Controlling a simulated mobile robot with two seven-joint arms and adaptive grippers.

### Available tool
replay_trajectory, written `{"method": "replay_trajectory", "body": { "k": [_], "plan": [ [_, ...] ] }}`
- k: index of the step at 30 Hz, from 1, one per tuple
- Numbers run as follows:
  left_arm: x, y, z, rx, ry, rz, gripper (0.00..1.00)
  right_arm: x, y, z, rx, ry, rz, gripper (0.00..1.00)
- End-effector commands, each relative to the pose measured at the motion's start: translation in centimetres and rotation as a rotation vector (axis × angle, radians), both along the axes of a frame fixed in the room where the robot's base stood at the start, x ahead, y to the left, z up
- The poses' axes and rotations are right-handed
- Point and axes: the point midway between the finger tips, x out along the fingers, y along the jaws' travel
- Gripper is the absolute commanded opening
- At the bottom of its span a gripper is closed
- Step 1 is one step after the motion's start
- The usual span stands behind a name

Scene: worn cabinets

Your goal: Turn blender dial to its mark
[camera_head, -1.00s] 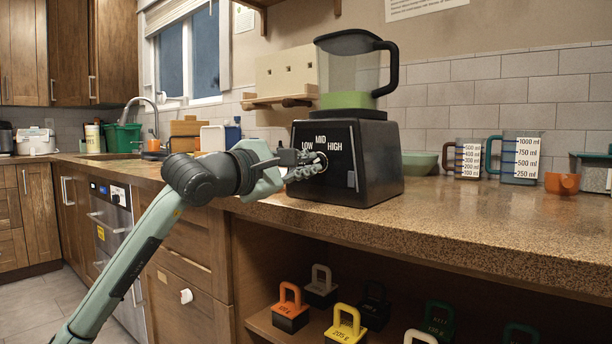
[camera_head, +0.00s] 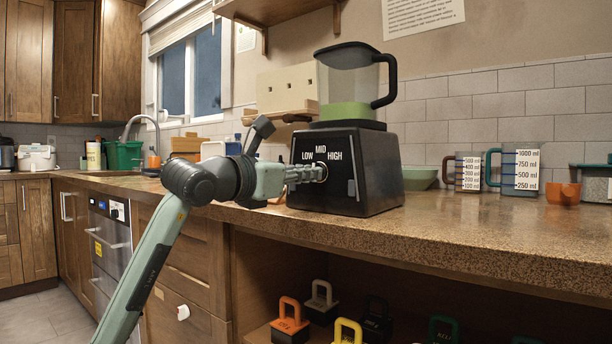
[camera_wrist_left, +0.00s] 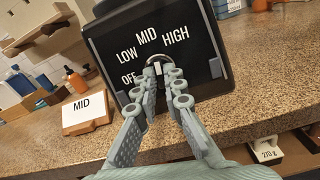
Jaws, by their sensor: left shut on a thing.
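The black blender (camera_head: 375,170) stands on the counter with its clear jar and green contents on top. Its front face carries the words LOW, MID and HIGH; the left wrist view also shows OFF. The round dial (camera_wrist_left: 157,60) sits below MID, mostly hidden by the fingers. My left gripper (camera_head: 318,173) reaches it from the left and is shut on the dial; its fingertips (camera_wrist_left: 158,72) meet there in the left wrist view. I cannot tell where the dial points. A card reading MID (camera_wrist_left: 86,112) stands left of the blender. My right gripper is not in view.
Measuring jugs (camera_head: 521,168) and an orange cup (camera_head: 563,193) stand farther right on the counter (camera_head: 470,225). A green bowl (camera_head: 418,178) is right behind the blender. Weights with handles, one orange (camera_head: 290,322), sit on the shelf below. A wooden shelf hangs above.

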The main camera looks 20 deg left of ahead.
Motion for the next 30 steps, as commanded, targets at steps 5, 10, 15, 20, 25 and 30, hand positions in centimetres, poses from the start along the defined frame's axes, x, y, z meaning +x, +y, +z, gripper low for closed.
{"method": "replay_trajectory", "body": {
  "k": [5, 10, 15, 20, 25, 30],
  "plan": [
    [0.02, -0.02, -0.11, -0.088, 0.034, -0.001, 0.0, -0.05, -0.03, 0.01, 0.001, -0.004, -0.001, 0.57],
    [0.02, -0.02, -0.1, -0.137, 0.052, -0.001, 0.0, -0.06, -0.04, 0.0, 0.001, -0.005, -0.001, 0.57],
    [0.02, -0.02, -0.1, -0.159, 0.06, -0.001, 0.0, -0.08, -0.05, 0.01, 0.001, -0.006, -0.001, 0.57],
    [0.01, -0.02, -0.09, -0.165, 0.062, -0.001, 0.0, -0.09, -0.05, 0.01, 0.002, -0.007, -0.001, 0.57],
    [0.01, -0.02, -0.09, -0.164, 0.062, -0.001, 0.0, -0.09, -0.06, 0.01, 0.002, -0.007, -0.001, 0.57],
    [0.01, -0.02, -0.09, -0.164, 0.062, -0.001, 0.22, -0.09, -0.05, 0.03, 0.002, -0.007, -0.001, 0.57]
  ]
}}
